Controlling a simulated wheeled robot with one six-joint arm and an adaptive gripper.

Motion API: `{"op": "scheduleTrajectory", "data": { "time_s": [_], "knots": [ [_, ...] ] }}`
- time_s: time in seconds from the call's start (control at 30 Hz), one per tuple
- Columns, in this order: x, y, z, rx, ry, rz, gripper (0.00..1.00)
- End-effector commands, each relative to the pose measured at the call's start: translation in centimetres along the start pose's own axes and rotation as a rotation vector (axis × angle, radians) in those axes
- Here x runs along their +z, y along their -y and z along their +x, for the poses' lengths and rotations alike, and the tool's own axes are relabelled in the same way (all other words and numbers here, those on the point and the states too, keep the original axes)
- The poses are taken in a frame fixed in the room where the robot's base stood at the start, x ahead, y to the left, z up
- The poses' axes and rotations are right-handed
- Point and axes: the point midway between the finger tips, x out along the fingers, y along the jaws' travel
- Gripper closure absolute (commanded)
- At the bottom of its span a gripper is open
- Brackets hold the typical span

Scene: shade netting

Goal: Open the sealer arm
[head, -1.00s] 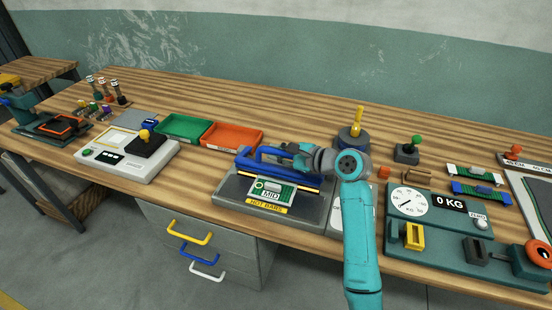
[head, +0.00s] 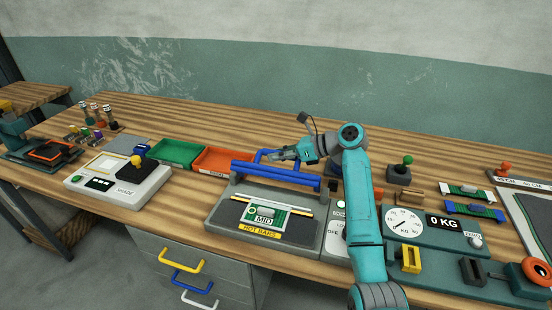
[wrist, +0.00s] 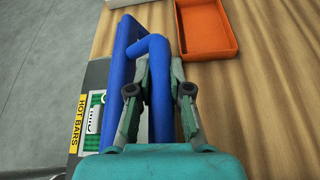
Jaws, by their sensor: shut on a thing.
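The sealer (head: 222,213) stands near the table's front edge in the head view, with its dark bed uncovered. A green and white piece marked MID (head: 264,218) lies on the bed, above a yellow HOT BARS label. The blue sealer arm (head: 277,174) is raised at the back of the sealer, its handle reaching behind it. My gripper (head: 278,155) is shut on the handle bar. In the wrist view my gripper (wrist: 160,85) has its fingers on both sides of the blue handle (wrist: 152,46). Part of the handle is hidden by my gripper.
An orange tray (head: 232,153) and a green tray (head: 178,147) stand behind and left of the sealer. A scale (head: 432,246) stands to the right. A white device (head: 112,192) with a yellow knob is at the left. Wood behind the sealer is fairly clear.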

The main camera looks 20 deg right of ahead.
Motion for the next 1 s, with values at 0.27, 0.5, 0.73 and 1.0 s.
{"op": "scheduleTrajectory", "data": {
  "time_s": [0.27,0.5,0.73,1.0],
  "knots": [
    [-0.13,0.77,0.03,-0.005,0.0,-0.006,1.0],
    [-0.18,0.93,0.04,-0.005,0.0,-0.007,1.0],
    [-0.22,0.93,0.05,-0.005,-0.001,-0.007,1.0],
    [-0.21,0.9,0.06,-0.005,0.0,-0.008,0.57]
  ]
}}
